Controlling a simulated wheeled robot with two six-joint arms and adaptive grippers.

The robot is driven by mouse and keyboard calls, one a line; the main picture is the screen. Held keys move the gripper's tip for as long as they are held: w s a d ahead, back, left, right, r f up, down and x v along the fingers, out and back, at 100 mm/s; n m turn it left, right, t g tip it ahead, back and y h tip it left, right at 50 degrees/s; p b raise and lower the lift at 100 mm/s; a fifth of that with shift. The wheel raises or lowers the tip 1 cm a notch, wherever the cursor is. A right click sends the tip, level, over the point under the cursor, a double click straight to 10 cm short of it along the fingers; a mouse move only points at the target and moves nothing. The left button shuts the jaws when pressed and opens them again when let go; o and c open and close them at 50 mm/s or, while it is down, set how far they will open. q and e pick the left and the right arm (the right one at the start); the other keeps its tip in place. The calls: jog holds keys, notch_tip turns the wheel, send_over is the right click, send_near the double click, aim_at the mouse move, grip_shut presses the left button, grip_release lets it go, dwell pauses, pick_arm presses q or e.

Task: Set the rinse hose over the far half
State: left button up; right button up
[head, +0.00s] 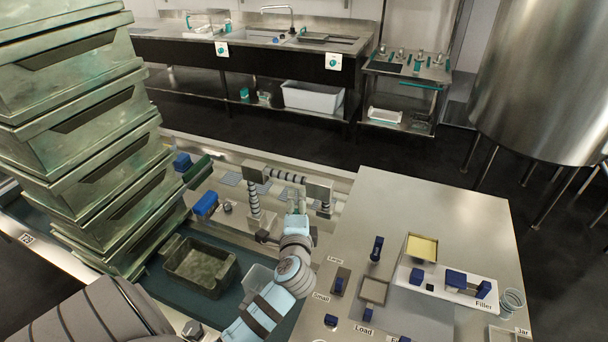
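A grey frame with dark-ringed, hose-like sections (288,176) stands over the sunken work area in the middle of the head view. It has a ringed upright at its left and another at its right. I cannot tell which part of it is the rinse hose. My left gripper (296,208) is in front of the frame, at the end of a light blue arm. It overlaps the frame in the picture, and I cannot tell whether it touches it. Its fingers are too small and covered to read. My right gripper does not show.
Stacked green crates (75,130) stand tall at the left. A small dark green tub (200,267) is near the arm.

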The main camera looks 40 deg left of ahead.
aim_at(293, 181)
pick_arm(q)
jog(key=x, duration=0.2)
jog(key=b+x, duration=0.1)
jog(key=x, duration=0.4)
jog(key=shift+s+a+r, duration=0.2)
jog(key=shift+a, duration=0.3)
jog(key=b+x, duration=0.1)
jog(key=x, duration=0.5)
jog(key=shift+w+d+f+b, duration=0.15)
jog(key=shift+d+f+b, duration=0.1)
jog(key=shift+b, duration=0.15)
jog(key=shift+a+r, duration=0.1)
jog(key=shift+r, duration=0.1)
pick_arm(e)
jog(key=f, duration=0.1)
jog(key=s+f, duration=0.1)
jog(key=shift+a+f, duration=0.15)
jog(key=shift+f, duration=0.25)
pick_arm(q)
grip_shut()
